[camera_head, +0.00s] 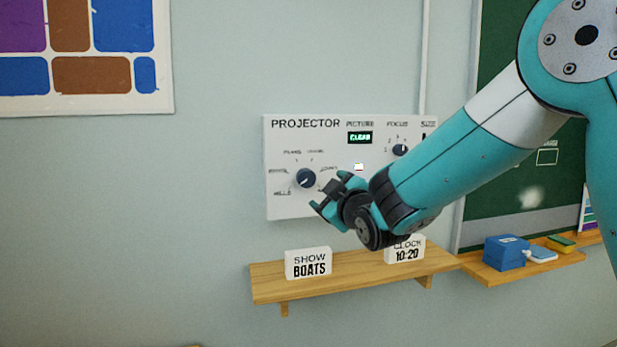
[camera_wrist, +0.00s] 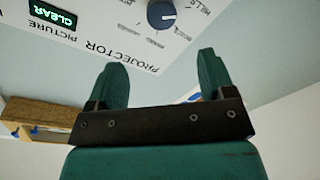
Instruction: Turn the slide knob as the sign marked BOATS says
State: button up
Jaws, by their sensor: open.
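The slide knob (camera_head: 305,178) is a dark round dial at the lower left of the white PROJECTOR panel (camera_head: 290,206). Small labels ring it, mostly too blurred to read. The knob shows at the top of the wrist view (camera_wrist: 161,14), its pale pointer line toward the label that looks like HILLS. The white sign (camera_head: 308,263) reads SHOW BOATS and stands on the wooden shelf (camera_head: 350,278) below the panel. My gripper (camera_head: 336,194) is open and empty, just right of the knob and apart from it. Both fingers (camera_wrist: 160,68) show in the wrist view.
The focus knob (camera_head: 400,150) and the green picture display (camera_head: 360,137) reading CLEAR are on the panel. A blue box (camera_head: 506,253) sits on the right ledge.

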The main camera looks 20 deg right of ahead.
aim_at(309, 180)
jog(key=w+p, duration=0.1)
jog(key=w, duration=0.3)
jog(key=w+a+p, duration=0.1)
jog(key=w+p, duration=0.1)
jog(key=w, duration=0.2)
jog(key=w+p, duration=0.1)
jog(key=w, duration=0.4)
jog(key=shift+a+p, duration=0.2)
jog(key=shift+p, duration=0.2)
jog(key=c, duration=0.9)
